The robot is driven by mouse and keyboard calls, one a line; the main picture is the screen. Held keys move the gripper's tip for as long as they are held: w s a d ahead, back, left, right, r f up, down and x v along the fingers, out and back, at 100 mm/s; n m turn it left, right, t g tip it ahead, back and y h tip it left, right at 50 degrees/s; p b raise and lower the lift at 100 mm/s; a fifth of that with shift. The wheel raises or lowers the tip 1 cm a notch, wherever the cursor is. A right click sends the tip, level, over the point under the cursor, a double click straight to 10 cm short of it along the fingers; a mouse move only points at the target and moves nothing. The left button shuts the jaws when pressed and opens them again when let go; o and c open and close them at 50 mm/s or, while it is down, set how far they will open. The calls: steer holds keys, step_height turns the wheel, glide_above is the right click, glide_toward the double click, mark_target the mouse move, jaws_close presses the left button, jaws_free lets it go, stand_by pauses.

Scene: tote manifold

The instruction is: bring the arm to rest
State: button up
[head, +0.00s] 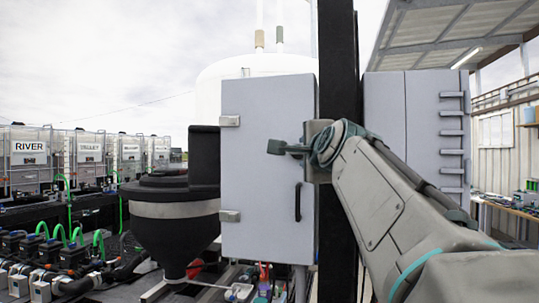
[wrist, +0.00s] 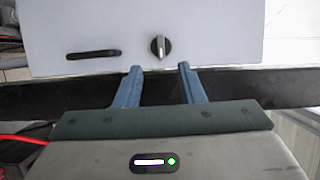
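My arm (head: 378,195) reaches in from the lower right of the head view, bent at a joint in front of a dark post. My gripper shows in the wrist view (wrist: 159,68) with its two blue fingers apart and nothing between them. Just beyond the fingertips is a grey rotary knob (wrist: 159,46) on a pale cabinet face (wrist: 215,35). I see no contact with the knob, but cannot tell the distance. In the head view the gripper is small and partly hidden by the wrist.
A grey cabinet door (head: 262,120) with a black handle (head: 298,201) stands beside the dark post (head: 338,60). A black hopper (head: 170,235) is to its left. Several labelled totes, including RIVER (head: 28,155), line the far left. Pumps and green hoses fill the lower left.

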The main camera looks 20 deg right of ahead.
stand_by(0.4)
steer(key=s+a+f+n+g+y, duration=0.1)
steer(key=s+a+f+n+g, duration=0.2)
steer(key=f, duration=0.7)
steer(key=a+f+n+g+y, duration=0.2)
steer(key=a+f+n, duration=0.2)
steer(key=f, duration=0.5)
steer(key=s+a+f+n+g+y, duration=0.1)
steer(key=s+a+f+n+g, duration=0.2)
steer(key=f, duration=0.7)
steer(key=s+a+f+n+g, duration=0.2)
steer(key=s+f+n, duration=0.3)
steer(key=f, duration=0.5)
steer(key=s+a+f+n+g, duration=0.2)
steer(key=s+f+n+g, duration=0.2)
steer(key=s+f, duration=0.6)
steer(key=shift+n+g, duration=0.3)
steer(key=shift+n, duration=0.3)
steer(key=shift+s+a+f, duration=0.1)
steer(key=shift+a, duration=0.1)
